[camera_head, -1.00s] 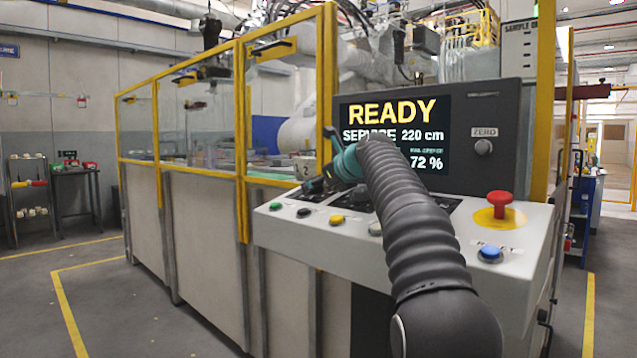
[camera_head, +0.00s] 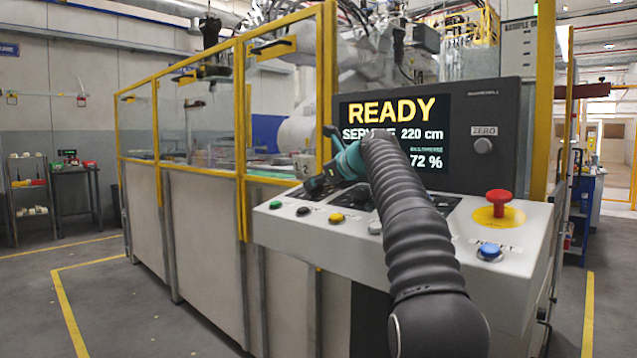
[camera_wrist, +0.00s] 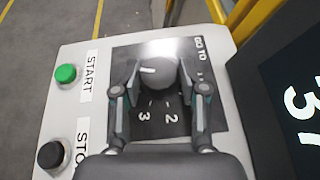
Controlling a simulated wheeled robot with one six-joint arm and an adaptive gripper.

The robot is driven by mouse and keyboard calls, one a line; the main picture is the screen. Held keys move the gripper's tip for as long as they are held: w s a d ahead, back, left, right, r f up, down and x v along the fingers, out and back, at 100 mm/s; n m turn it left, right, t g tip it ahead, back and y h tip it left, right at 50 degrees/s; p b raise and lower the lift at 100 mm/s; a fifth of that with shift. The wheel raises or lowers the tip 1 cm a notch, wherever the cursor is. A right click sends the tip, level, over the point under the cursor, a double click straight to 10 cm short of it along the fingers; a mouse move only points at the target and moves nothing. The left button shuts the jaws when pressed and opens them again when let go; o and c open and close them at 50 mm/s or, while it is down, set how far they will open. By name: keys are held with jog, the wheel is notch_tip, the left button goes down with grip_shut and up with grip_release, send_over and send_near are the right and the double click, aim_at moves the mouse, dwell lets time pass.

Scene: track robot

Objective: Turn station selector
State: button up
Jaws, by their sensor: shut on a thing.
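The station selector is a round grey knob (camera_wrist: 158,74) with a white pointer mark, on a dark plate (camera_wrist: 125,56) labelled GO TO. Numbers 2 and 3 show on the plate below the knob in the wrist view, and a small mark sits at right. The pointer mark lies on the knob's left side in that view. My gripper (camera_wrist: 160,82) has one finger on each side of the knob and is shut on it. In the head view my gripper (camera_head: 316,186) is small and dark at the panel's left part, and the knob is hidden there.
Green START button (camera_wrist: 66,73) and black button (camera_wrist: 50,154) lie left of the plate in the wrist view. The head view shows a yellow button (camera_head: 337,218), blue button (camera_head: 489,251), red emergency stop (camera_head: 498,200) and a READY screen (camera_head: 394,135).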

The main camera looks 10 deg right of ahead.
jog(key=shift+n+g+y, duration=0.3)
jog(key=shift+n, duration=0.1)
jog(key=o, duration=1.1)
jog(key=shift+d, duration=0.1)
jog(key=v, duration=1.2)
